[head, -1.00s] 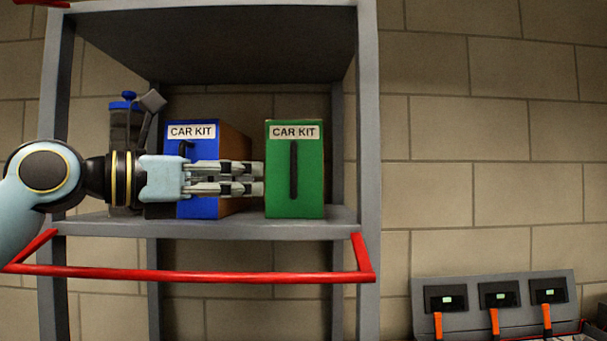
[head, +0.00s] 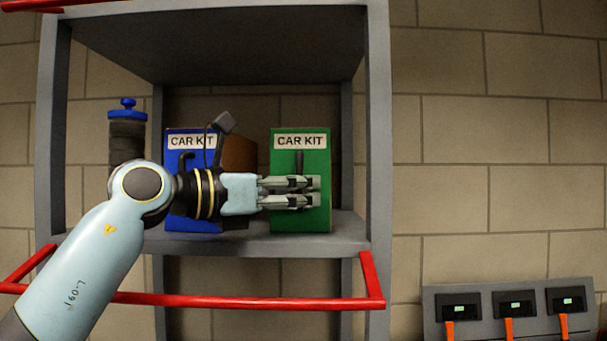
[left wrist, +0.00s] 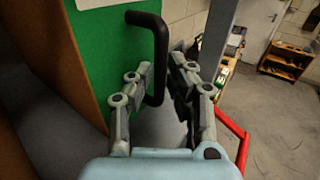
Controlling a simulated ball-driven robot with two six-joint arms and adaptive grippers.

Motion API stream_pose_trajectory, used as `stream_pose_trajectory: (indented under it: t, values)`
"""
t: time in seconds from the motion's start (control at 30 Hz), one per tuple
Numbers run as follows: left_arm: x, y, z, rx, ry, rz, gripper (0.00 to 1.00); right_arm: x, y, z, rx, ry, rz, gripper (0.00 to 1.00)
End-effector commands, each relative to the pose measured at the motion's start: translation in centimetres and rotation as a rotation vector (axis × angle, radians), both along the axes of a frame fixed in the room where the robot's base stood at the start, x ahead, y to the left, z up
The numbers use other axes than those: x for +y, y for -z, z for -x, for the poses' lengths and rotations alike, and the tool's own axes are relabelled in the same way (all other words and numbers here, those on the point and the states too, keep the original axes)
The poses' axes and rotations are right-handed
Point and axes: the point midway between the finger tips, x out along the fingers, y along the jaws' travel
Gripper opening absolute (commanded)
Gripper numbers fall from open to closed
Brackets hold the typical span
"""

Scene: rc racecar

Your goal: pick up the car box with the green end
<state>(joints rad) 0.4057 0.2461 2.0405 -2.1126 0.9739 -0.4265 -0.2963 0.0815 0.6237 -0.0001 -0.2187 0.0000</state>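The car box with the green end (head: 284,167) stands upright on the shelf, labelled CAR KIT. Its dark vertical handle (head: 299,159) shows above my left gripper (head: 316,192), which covers the handle's lower part in the head view. In the left wrist view, the green end (left wrist: 110,45) is close on the left. The handle (left wrist: 158,60) runs down between the two fingers of my left gripper (left wrist: 158,75). The fingers are apart, and I see no clear contact with the handle. My right gripper is not in view.
A blue-ended CAR KIT box (head: 180,165) stands left of the green one, partly behind my left arm. A dark container with a blue top (head: 127,130) is farther left. A red rail (head: 220,302) runs along the shelf's front. Chargers (head: 515,306) sit at lower right.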

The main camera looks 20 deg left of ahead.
Motion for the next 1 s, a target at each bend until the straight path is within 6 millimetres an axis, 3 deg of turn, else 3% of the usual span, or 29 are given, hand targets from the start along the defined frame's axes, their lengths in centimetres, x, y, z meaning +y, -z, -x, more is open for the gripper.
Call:
stream_pose_trajectory:
  t: [0.23,0.37,1.0]
  values:
    - [-0.1,0.06,-0.1,0.0,0.0,-0.001,0.16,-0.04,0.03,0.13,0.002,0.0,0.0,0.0]
    - [-0.09,0.06,-0.1,0.0,0.0,-0.001,0.0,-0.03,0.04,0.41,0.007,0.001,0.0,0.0]
    - [-0.08,-0.46,-0.09,-0.004,0.0,-0.002,0.0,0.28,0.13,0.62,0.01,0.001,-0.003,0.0]
